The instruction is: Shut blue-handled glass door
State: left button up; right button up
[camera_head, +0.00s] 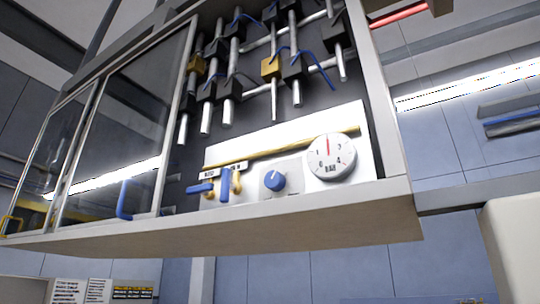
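The cabinet (300,229) hangs above me and is seen from below. Its blue-handled glass door (135,110) covers the middle-left of the front. The blue handle (124,201) is near the lower edge of that pane. The right part of the front is uncovered, showing pipes, valves and a gauge inside. A second glass pane (50,160) lies further left, with a yellow handle (11,223) at its lower left. Neither of my grippers is in view.
Inside the opening are a round gauge (331,157), a blue knob (275,180), blue levers (224,186) and a yellow pipe (285,145). A pale rounded block (515,245) is at the lower right. The space below the cabinet looks clear.

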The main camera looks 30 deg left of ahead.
aim_at(158, 194)
jog(key=j+u, duration=0.1)
jog(key=u, duration=0.85)
